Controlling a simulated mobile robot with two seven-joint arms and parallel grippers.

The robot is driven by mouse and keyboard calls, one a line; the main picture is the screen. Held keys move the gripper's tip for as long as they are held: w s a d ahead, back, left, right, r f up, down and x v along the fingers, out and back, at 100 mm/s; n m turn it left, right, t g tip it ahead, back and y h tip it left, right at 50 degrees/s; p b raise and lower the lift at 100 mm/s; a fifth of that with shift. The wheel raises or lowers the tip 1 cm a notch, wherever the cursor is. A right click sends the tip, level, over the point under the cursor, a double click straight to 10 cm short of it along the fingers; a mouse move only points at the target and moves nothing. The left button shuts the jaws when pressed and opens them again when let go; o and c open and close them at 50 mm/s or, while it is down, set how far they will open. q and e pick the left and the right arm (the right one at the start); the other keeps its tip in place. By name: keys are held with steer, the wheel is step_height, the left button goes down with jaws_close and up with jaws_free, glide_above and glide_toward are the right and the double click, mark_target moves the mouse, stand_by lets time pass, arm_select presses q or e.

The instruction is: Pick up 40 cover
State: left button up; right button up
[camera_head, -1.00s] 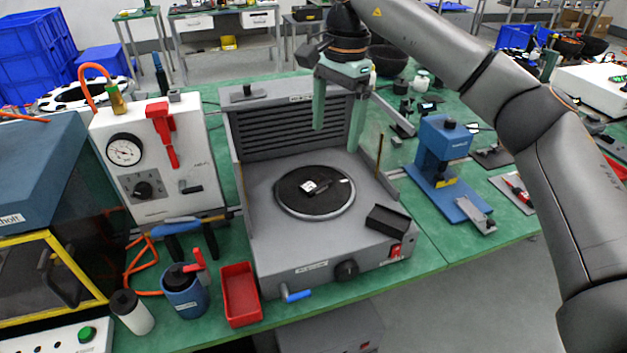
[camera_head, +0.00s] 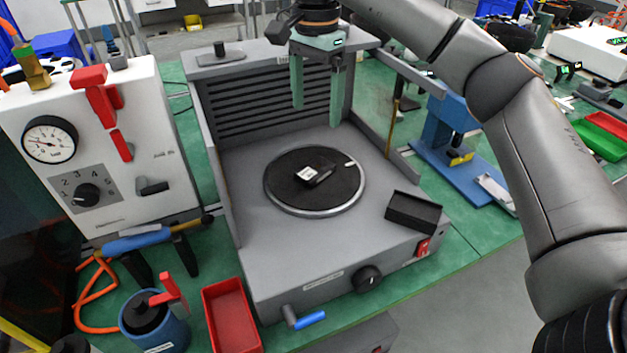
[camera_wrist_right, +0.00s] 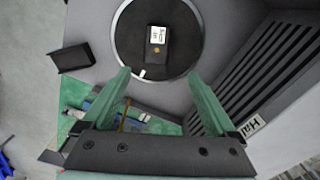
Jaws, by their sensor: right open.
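A small black block with a white label (camera_head: 315,173) lies on the round dark turntable (camera_head: 285,195) of the grey machine. It also shows in the right wrist view (camera_wrist_right: 158,49). The label is too small to read, so I cannot tell whether this is the 40 cover. A black open-topped holder (camera_head: 413,212) sits at the machine's front right corner and looks empty. My right gripper (camera_head: 316,117) hangs above the back of the turntable, fingers apart and empty. In the right wrist view its green fingertips (camera_wrist_right: 159,76) are either side of the block's line, apart from it. My left gripper is out of view.
The machine's slatted back wall (camera_head: 255,105) and side walls enclose the turntable. A blue press (camera_head: 440,130) stands right. A white gauge box (camera_head: 110,160), a red tray (camera_head: 231,318) and a blue pot (camera_head: 155,325) are at left. The machine's front is open.

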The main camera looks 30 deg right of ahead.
glide_above(319, 165)
steer(key=f, duration=0.7)
steer(key=shift+w+a, duration=0.1)
steer(key=shift+a, duration=0.1)
steer(key=shift+d+f, duration=0.2)
steer(key=shift+f, duration=2.4)
jaws_close()
